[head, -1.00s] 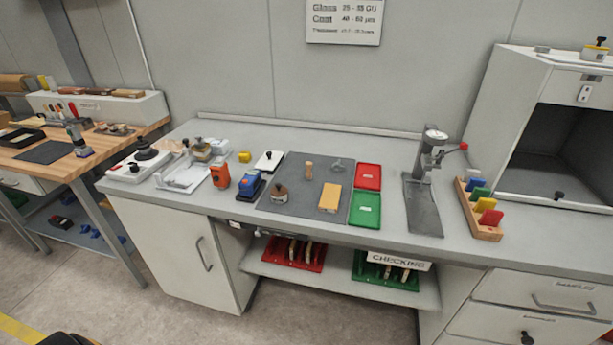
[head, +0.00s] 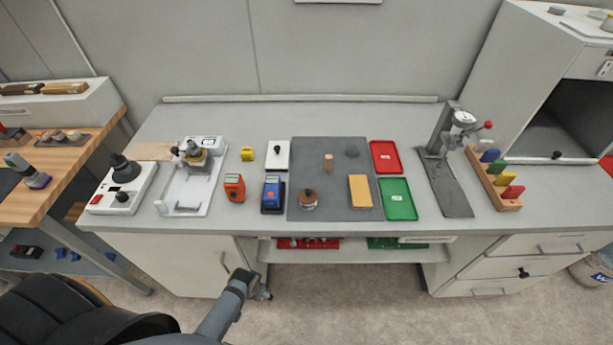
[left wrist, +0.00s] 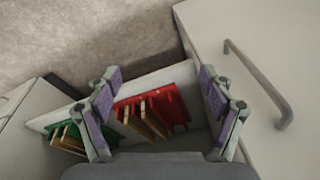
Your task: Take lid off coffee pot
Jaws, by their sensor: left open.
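A small squat pot (head: 308,203) with a brown knobbed lid (head: 309,194) stands on the dark grey mat at its front left in the head view. It is the nearest match to a coffee pot, though it is small and hard to make out. The lid sits on the pot. My left arm comes in from the bottom left and ends low in front of the bench, well below and left of the pot. In the left wrist view my left gripper (left wrist: 160,73) is open and empty, and the pot is not seen. My right gripper is in neither view.
The dark grey mat (head: 335,150) also holds a wooden peg and a yellow block (head: 361,190). Left of it are blue (head: 273,193) and orange (head: 234,187) devices. Red (head: 385,156) and green (head: 398,198) trays lie right. Racks (left wrist: 152,112) sit on the shelf below.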

